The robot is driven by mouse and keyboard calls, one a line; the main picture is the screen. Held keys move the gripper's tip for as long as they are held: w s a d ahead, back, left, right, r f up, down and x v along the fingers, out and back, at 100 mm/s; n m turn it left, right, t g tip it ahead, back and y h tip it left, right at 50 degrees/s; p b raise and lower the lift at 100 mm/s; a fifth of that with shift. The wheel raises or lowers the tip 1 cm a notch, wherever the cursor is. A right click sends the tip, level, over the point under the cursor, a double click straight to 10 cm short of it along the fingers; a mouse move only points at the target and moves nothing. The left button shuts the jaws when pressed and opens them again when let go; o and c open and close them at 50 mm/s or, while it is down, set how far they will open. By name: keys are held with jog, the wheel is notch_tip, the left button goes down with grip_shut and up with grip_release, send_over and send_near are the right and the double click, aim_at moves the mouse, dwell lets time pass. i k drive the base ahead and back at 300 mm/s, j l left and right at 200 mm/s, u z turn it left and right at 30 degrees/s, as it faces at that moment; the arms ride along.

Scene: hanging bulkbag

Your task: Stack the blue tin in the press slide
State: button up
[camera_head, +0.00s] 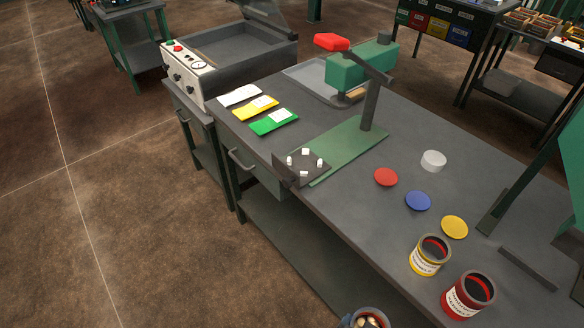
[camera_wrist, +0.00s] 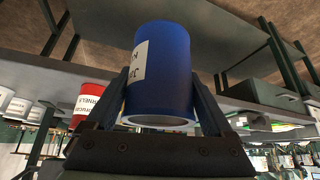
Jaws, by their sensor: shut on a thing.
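The blue tin (camera_wrist: 160,75) fills the middle of the wrist view, with a white label on its left side. My gripper (camera_wrist: 162,85) is shut on it, one finger on each side. In the head view, the tin's open top (camera_head: 369,319) shows at the bottom edge, with pale pieces inside; most of it is cut off. It is in front of the bench, apart from the press. The press slide (camera_head: 304,166) is a dark plate with several white pegs, at the front of the green press base (camera_head: 350,150). No tin stands on it.
The grey bench (camera_head: 330,205) carries red (camera_head: 386,177), blue (camera_head: 418,201) and yellow (camera_head: 454,227) lids, a white puck (camera_head: 433,161), and open yellow (camera_head: 430,256) and red (camera_head: 468,296) tins. The press head (camera_head: 362,66) with its red-knobbed lever (camera_head: 332,42) stands behind the slide.

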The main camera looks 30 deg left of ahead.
aim_at(305, 164)
jog(key=i+j, duration=0.1)
jog(key=j, duration=0.25)
jog(key=i+j, duration=0.15)
jog(key=j, duration=0.2)
jog(key=i+j, duration=0.1)
jog(key=j, duration=0.3)
jog(key=i+j, duration=0.15)
jog(key=j, duration=0.2)
jog(key=i+j, duration=0.1)
jog(key=j, duration=0.25)
